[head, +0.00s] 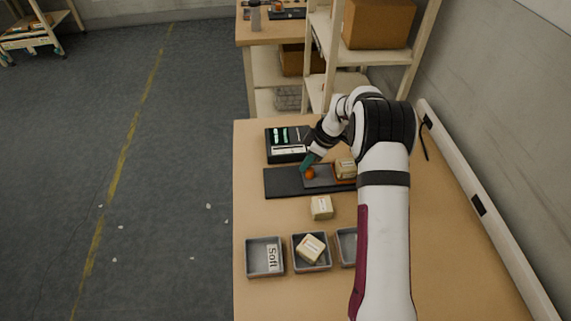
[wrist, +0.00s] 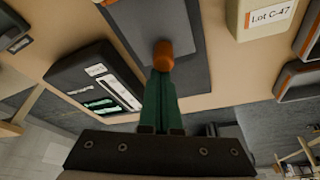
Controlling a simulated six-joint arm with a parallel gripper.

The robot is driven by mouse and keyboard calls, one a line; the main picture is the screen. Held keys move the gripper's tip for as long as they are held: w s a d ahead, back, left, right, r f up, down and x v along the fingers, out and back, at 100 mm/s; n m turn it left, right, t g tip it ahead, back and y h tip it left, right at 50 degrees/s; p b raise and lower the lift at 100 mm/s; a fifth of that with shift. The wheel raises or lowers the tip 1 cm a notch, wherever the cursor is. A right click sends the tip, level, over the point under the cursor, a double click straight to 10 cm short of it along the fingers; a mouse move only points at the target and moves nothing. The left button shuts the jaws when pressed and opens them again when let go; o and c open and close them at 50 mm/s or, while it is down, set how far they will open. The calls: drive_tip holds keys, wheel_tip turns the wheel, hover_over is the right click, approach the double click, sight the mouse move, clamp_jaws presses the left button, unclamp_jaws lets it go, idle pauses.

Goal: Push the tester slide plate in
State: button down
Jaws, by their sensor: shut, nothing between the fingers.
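The tester (head: 283,187) is a long dark base on the table, with a grey slide plate (head: 322,180) on it. An orange knob (head: 309,174) stands at the plate's left end; the knob also shows in the wrist view (wrist: 163,54). A pale block (head: 345,167) sits in an orange-edged holder at the tester's right, partly hidden by my arm. My gripper (head: 306,168) has green fingers, shut and empty, pointing down at the knob's left side. In the wrist view the fingertips (wrist: 163,73) meet the knob's outline; I cannot tell whether they touch.
Grey trays (head: 264,272) line the front, one holding a "Soft" card, another a block (head: 310,248). A shelf (head: 330,60) stands behind the table.

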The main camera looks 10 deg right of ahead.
drive_tip(key=shift+d, duration=0.85)
